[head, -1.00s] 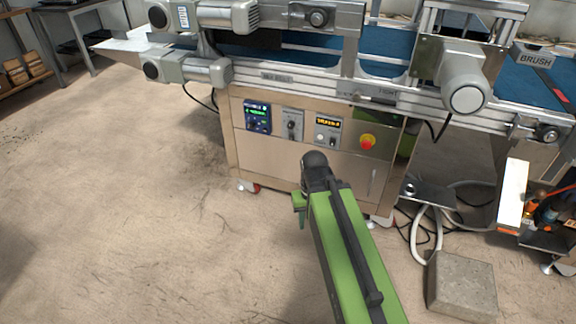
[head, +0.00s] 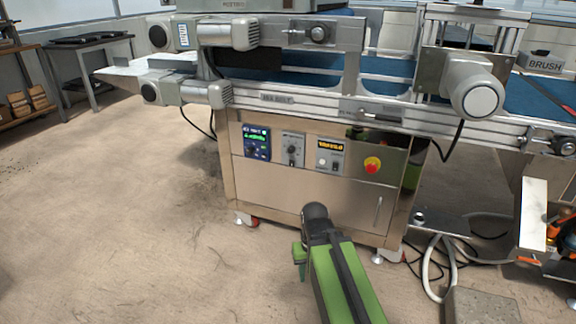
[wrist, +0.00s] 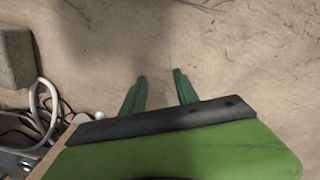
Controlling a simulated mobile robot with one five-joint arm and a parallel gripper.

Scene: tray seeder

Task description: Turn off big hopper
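The seeder's steel control cabinet (head: 310,195) stands ahead in the head view. Its front carries a panel with a lit blue-green display (head: 257,143), a knob panel (head: 292,149), a panel with an amber display (head: 330,155) and a red button on yellow (head: 373,165). Which control belongs to the big hopper is not readable. The lower edge of a grey box (head: 258,5) with a blurred label shows above the belt. My gripper (wrist: 160,75) is open and empty, its green fingers apart over the bare floor. My arm is low, in front of the cabinet and apart from the panels.
Grey motors (head: 477,88) stick out from the conveyor frame above the cabinet. At the lower right are a concrete block (head: 482,306), pale hoses (head: 432,268) and cables on the floor. A table (head: 90,43) stands at the far left. The floor at left is clear.

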